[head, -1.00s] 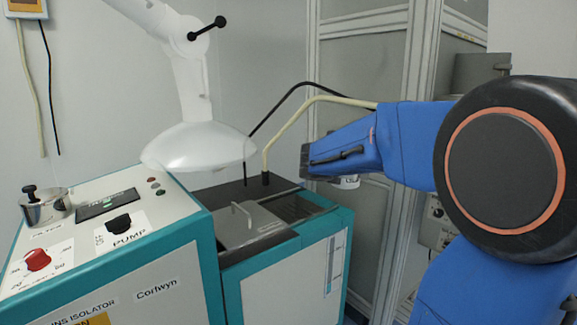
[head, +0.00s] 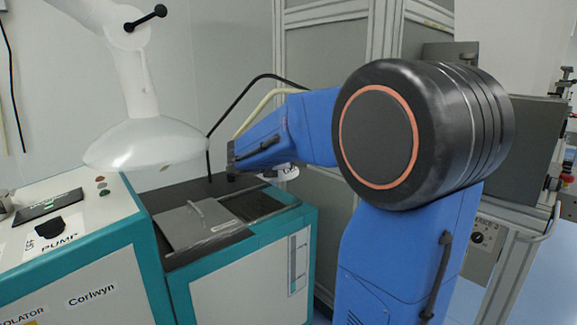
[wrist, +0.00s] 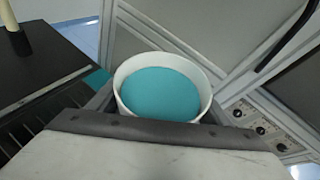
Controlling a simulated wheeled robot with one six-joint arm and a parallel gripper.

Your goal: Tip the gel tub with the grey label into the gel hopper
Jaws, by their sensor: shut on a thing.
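A white round tub (wrist: 160,88) filled with smooth teal gel sits in my gripper (wrist: 157,100), with the dark jaws closed around its sides. The tub looks upright and its mouth is open. Its label is hidden, so I cannot tell the colour. In the head view only a small white part of the tub (head: 285,172) shows below my blue arm. The likely gel hopper is the teal cabinet (head: 240,270) with a dark top; a grey handled lid (head: 195,224) lies beside a dark opening (head: 252,204). The tub is above and behind this cabinet's right side.
A white extraction hood (head: 145,145) hangs over the cabinet's back left. A black hose (head: 212,135) and a cream pipe (head: 255,107) rise from its rear. The pump console (head: 75,235) stands at left. Grey panels (head: 330,60) stand behind.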

